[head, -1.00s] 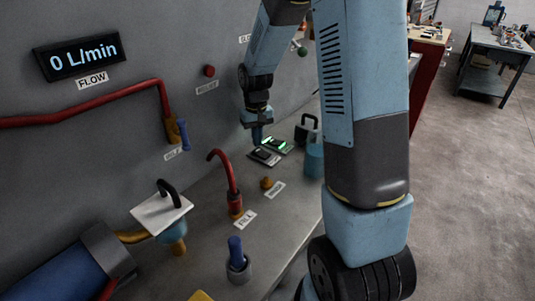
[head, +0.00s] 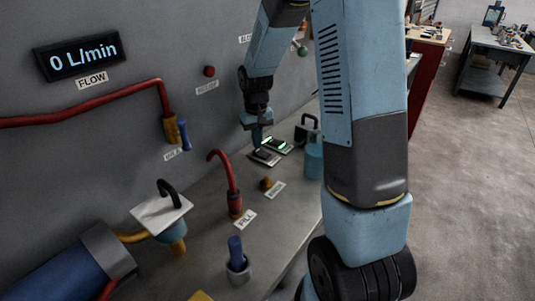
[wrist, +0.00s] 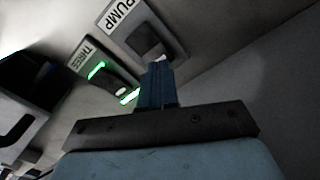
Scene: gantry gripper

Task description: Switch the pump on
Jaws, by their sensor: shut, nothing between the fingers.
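The pump switch (wrist: 146,42) is a dark rocker on a plate labelled PUMP, with no green light showing on it. In the head view the pump switch (head: 263,157) lies on the grey bench. My gripper (wrist: 159,68) is shut and empty, its blue fingertips at the near end of the pump rocker. I cannot tell whether they touch it. In the head view my gripper (head: 257,143) points down just above the switch. The flow display (head: 84,55) on the wall reads 0 L/min.
A black-handled object (head: 307,131) and a blue cylinder (head: 314,160) stand close to the right. A red hose (head: 227,172) rises nearer the camera.

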